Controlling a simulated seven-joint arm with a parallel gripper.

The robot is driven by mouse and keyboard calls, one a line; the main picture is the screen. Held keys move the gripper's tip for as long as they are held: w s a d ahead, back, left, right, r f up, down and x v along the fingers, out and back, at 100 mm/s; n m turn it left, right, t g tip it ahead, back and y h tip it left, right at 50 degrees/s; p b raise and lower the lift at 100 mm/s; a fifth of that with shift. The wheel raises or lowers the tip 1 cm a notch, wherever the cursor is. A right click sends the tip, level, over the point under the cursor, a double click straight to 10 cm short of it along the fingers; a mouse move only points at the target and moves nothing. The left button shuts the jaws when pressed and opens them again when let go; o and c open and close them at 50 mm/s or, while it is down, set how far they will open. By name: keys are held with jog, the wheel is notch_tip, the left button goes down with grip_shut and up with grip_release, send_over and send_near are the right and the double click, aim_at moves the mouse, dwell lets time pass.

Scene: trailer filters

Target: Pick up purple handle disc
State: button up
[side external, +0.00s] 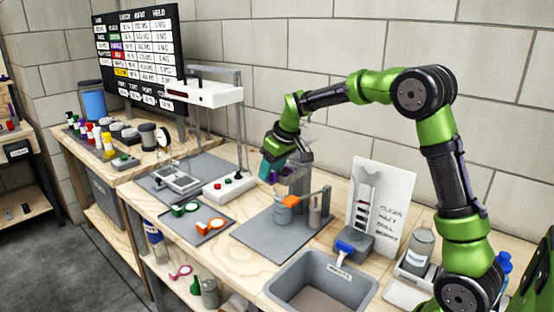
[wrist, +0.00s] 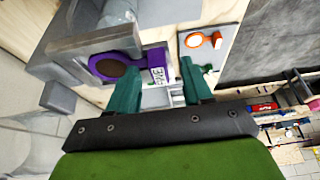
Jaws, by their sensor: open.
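The purple handle disc (wrist: 101,59) has a purple ring around a dark brown round face, and sits in a grey holder in the wrist view. A white lettered tag (wrist: 157,66) is at its handle end. In the side external view only a bit of purple (side external: 273,176) shows beside my fingers. My gripper (wrist: 160,80) is open, with teal fingers apart. In the wrist view the left finger overlaps the lower edge of the disc, and the tag shows between the fingers. I cannot tell whether a finger touches it. My gripper (side external: 275,168) also shows above the grey stand.
A grey stand (side external: 293,185) with a clear cylinder is close to my gripper. A tray (side external: 178,232) holds green and orange handle discs (side external: 209,226). A waste bin (side external: 300,275) is in front. An instrument with a white top (side external: 212,94) stands left.

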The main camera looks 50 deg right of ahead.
jog(key=shift+c, duration=0.3)
grip_shut()
jog(key=shift+r, duration=0.15)
